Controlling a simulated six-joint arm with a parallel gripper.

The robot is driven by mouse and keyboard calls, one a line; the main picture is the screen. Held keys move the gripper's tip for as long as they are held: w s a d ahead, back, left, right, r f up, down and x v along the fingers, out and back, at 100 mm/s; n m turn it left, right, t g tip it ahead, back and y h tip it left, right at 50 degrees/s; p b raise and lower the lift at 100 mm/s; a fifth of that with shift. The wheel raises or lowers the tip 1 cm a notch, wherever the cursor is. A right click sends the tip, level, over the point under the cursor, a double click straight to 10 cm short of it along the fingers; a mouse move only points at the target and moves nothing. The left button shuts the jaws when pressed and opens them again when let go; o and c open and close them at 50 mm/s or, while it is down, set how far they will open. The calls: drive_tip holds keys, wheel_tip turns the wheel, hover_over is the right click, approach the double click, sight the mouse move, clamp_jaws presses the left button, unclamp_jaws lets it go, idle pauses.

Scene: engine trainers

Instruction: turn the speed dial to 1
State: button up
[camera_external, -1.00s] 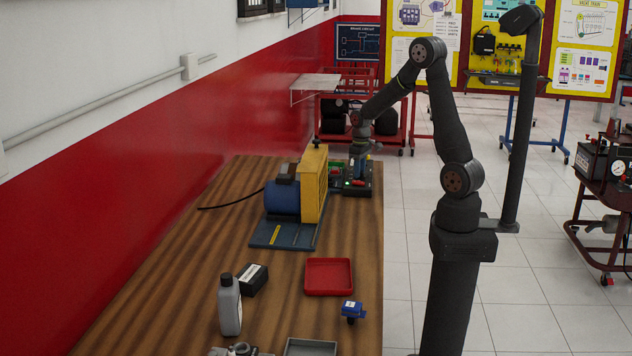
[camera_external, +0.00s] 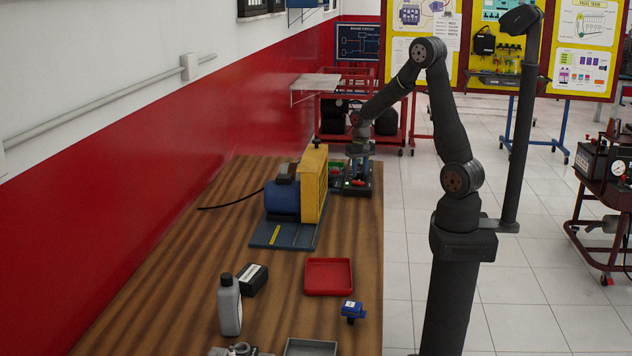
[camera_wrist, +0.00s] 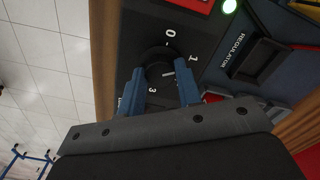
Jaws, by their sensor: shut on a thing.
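The speed dial (camera_wrist: 157,67) is a dark round knob on a black panel in the wrist view, with a short white mark on its face. The figures 0, 1 and 3 show around it; no 2 is visible. The white mark points roughly right, below the 1, but its exact setting is hard to read. My gripper (camera_wrist: 161,80) has its two blue fingers on either side of the knob and is shut on it. In the external view my gripper (camera_external: 358,174) is down at the control box (camera_external: 359,192), and the dial is too small to make out.
A switch labelled REGULATOR (camera_wrist: 262,57) and a lit green lamp (camera_wrist: 229,6) are beside the dial. The yellow guard (camera_external: 313,185) and blue motor (camera_external: 282,199) stand close left of the box. A red tray (camera_external: 329,277) lies nearer on the bench.

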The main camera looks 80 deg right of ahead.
sight(360, 172)
idle(0.4)
drive_tip(key=o, duration=1)
drive_tip(key=shift+c, duration=0.2)
wheel_tip(360, 172, up, 18)
drive_tip(key=shift+f, duration=0.25)
wheel_tip(360, 172, down, 18)
drive_tip(key=shift+r, duration=0.2)
idle(0.4)
